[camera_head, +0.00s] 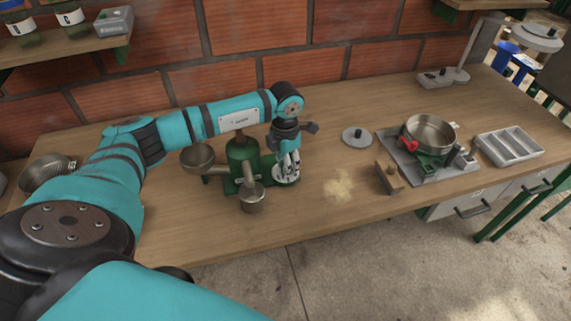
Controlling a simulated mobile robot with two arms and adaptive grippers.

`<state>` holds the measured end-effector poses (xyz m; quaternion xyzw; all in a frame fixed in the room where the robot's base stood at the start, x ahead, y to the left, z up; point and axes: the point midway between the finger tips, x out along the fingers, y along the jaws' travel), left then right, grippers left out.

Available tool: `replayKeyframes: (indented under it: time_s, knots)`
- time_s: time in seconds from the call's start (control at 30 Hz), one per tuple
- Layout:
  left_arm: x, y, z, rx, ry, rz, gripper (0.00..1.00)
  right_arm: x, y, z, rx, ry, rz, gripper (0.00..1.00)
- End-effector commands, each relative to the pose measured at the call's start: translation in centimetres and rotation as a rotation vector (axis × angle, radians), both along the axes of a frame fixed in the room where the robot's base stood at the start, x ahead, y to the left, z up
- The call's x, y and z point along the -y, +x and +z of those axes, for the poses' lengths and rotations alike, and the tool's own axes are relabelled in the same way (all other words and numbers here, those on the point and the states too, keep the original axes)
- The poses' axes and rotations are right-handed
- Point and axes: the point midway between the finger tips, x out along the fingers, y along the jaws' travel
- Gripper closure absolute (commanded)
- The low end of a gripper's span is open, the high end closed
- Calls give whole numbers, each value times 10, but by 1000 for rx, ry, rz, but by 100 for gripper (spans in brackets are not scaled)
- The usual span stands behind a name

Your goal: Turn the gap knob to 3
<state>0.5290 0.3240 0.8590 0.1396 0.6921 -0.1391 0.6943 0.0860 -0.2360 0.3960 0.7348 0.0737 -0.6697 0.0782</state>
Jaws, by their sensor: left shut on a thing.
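The green pulper (240,155) stands on the wooden bench, left of the middle. A round pale dial (287,181) sits at its right side. My left arm reaches in from the left over the pulper. My left gripper (288,168) points down at the dial, with its fingers shut on the gap knob. The fingers cover the knob, so its pointer and the number it is set to cannot be read. My right gripper is not in view.
A metal bowl (197,156) and a metal cup (252,200) are at the pulper. To the right are a grey lid (356,137), a wooden block (389,178), a pan (430,132) on a grey tray and a slotted tray (509,147). Powder (339,187) lies on clear bench.

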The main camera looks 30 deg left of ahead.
Motion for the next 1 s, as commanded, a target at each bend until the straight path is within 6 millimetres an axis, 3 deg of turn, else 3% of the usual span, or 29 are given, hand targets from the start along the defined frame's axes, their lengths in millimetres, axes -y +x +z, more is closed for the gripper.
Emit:
replayKeyframes:
  time_s: [0.37, 0.4, 0.57, 1.0]
  knots:
    - [1, -5, -6, -16, 1, 4, 100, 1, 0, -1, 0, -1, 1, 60]
    - [1, -5, -6, -17, 2, 3, 74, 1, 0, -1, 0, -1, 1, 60]
    - [0, -4, -5, -14, 2, 3, 53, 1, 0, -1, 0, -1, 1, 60]
    - [0, -1, 6, -3, 0, 4, 53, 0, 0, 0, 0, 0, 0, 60]
